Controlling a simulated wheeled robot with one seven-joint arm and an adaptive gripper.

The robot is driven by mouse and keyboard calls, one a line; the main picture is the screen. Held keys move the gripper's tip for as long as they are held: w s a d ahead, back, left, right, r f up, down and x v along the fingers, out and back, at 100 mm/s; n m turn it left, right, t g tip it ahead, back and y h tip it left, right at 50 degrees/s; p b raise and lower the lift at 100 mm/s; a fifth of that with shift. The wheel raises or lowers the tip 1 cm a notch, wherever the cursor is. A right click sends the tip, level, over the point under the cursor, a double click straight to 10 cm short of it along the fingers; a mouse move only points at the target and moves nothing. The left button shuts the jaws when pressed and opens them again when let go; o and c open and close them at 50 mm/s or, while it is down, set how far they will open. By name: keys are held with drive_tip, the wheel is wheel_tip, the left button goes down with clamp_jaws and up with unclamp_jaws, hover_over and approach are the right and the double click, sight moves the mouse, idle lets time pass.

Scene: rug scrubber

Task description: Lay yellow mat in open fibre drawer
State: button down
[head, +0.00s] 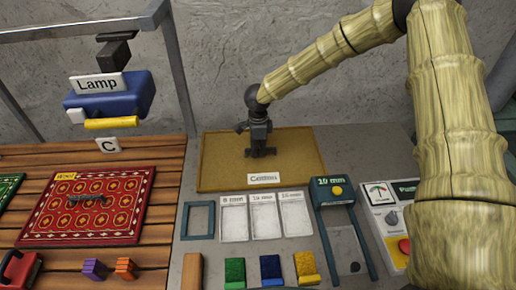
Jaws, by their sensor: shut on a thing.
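The yellow mat (222,163), a flat brownish-yellow rectangle, is at the back of the grey bench. A white label (263,179) reading "Cotton" shows at its front edge; I cannot tell whether it belongs to the mat or to something under it. My gripper (260,148) points down at the mat's middle and is shut on a dark piece there, which looks like the mat's grip. The fingertips partly hide this piece. I cannot tell whether the mat is held up or resting. No open drawer can be clearly made out.
A red patterned rug (55,223) lies on the slatted table at left. In front of the mat are a blue frame (199,220), white labelled panels (265,216), a "10 mm" device (338,200) and small green, blue and yellow pieces. A "Lamp" unit (105,98) hangs upper left.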

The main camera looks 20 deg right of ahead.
drive_tip(key=c, duration=1.5)
unclamp_jaws()
drive_tip(key=shift+o, duration=0.2)
